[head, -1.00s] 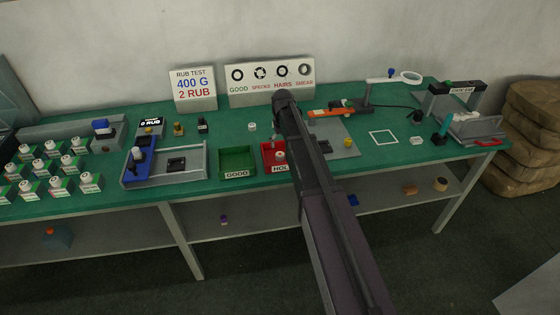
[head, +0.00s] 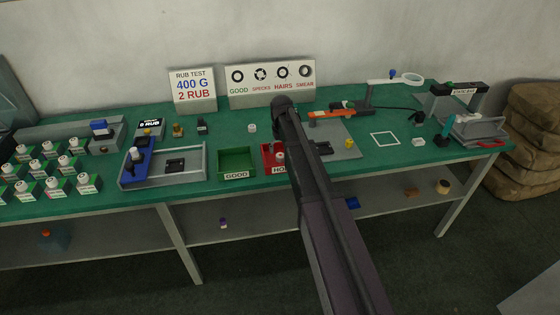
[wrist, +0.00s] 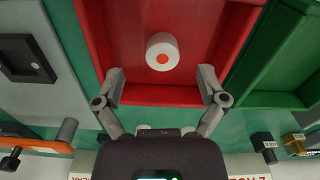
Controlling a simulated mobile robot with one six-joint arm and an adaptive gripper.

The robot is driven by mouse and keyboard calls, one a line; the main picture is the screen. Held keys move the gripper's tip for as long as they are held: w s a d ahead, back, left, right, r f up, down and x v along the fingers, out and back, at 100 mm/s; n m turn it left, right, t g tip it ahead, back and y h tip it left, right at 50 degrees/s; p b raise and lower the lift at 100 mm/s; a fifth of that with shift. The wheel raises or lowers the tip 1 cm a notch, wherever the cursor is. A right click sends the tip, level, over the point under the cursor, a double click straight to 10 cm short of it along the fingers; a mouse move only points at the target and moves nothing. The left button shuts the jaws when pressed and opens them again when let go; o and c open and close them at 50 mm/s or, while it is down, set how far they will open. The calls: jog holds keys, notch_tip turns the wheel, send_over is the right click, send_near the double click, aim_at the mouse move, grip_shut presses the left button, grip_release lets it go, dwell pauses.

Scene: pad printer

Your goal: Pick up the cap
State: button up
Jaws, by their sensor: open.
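A white cap with a red dot on its face (wrist: 162,52) is in the red tray (wrist: 110,35) in the wrist view. In the head view the white cap (head: 280,156) shows in the red tray (head: 267,164), close to my arm. My gripper (wrist: 161,80) is open, its two fingers spread over the red tray on either side of the cap's line. The cap lies just beyond the fingertips in the picture, with nothing between the fingers. In the head view my arm mostly hides the gripper and part of the red tray.
A green tray marked GOOD (head: 237,174) stands left of the red one. Another white cap (head: 252,128) stands on the green bench behind. Several capped pieces on green blocks stand far left.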

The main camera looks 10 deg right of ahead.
aim_at(280, 155)
jog(key=shift+w+a+f+b, duration=0.1)
jog(key=shift+a+f+b, duration=0.05)
jog(key=shift+f+b, duration=1.4)
jog(key=shift+f, duration=0.1)
jog(key=c, duration=0.8)
